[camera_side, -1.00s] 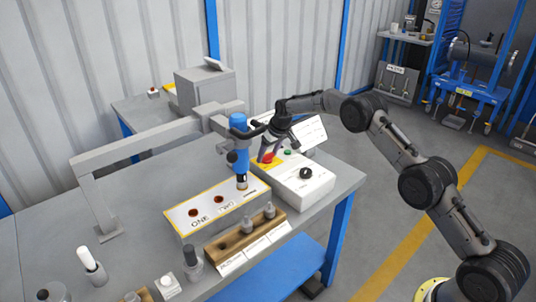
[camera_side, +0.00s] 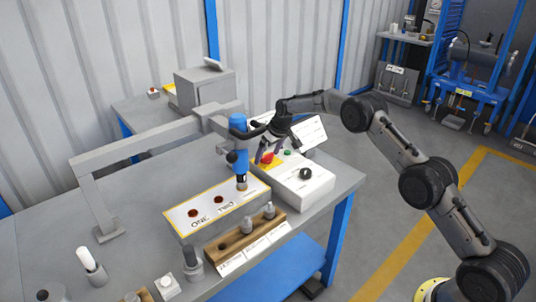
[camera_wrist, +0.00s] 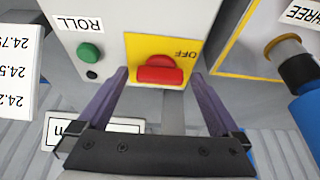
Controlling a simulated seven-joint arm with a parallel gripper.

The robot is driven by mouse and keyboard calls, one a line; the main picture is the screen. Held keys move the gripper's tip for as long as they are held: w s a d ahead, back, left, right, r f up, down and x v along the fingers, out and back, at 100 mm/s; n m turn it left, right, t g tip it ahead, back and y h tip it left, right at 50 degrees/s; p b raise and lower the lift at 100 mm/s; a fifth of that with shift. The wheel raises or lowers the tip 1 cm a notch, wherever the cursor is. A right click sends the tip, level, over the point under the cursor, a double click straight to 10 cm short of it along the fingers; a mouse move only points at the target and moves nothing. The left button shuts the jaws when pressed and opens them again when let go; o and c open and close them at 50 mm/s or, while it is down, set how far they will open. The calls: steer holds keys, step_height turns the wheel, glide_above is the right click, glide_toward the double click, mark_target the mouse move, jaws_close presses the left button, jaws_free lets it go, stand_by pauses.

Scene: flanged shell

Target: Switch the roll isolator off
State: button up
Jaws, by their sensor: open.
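The roll isolator is a red rotary knob (camera_wrist: 160,70) on a yellow plate (camera_wrist: 140,43), on the face of a light grey control box (camera_wrist: 68,22). In the wrist view its raised bar lies crosswise, and the word OFF reads upside down at the plate's upper right. In the side view the red knob (camera_side: 267,158) is partly behind my gripper (camera_side: 270,152). My gripper (camera_wrist: 158,76) is open, with one finger left of the knob and one right of it. No contact shows, and I cannot tell the height gap.
A green button (camera_wrist: 89,52) under a ROLL label is left of the knob. A black knob (camera_side: 305,173) is nearer the front of the box. A blue tool (camera_side: 238,150) on a grey arm stands close left of my gripper. A white panel (camera_side: 307,133) stands behind.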

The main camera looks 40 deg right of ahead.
steer(key=v, duration=1.3)
steer(key=shift+r, duration=0.35)
steer(key=shift+s, duration=0.1)
